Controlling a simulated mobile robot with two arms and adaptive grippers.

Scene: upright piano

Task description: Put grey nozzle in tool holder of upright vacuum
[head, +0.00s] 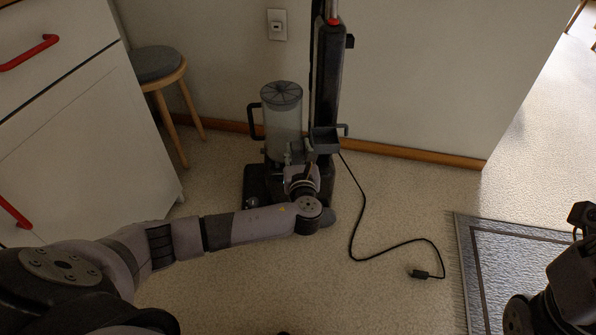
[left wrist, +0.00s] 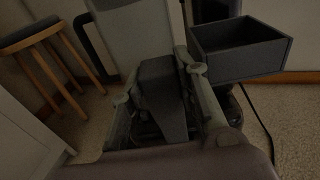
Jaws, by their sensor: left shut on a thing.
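The upright vacuum stands against the wall, with a clear canister (head: 283,125) and a dark upright body (head: 327,75). Its tool holder (head: 325,141) is an open-topped dark grey box on the front of the body. It also shows in the left wrist view (left wrist: 238,62), upper right. My left gripper (head: 298,158) is just in front of the canister, left of the holder. In the left wrist view, its fingers (left wrist: 160,82) are shut on the dark grey nozzle (left wrist: 163,100), held upright beside the holder and apart from it. The holder looks empty. My right gripper does not show.
A stool (head: 158,65) and a white cabinet with red handles (head: 75,120) stand at the left. A black cord (head: 358,215) runs from the vacuum across the floor to a plug (head: 422,274). A grey mat (head: 520,260) lies at the right.

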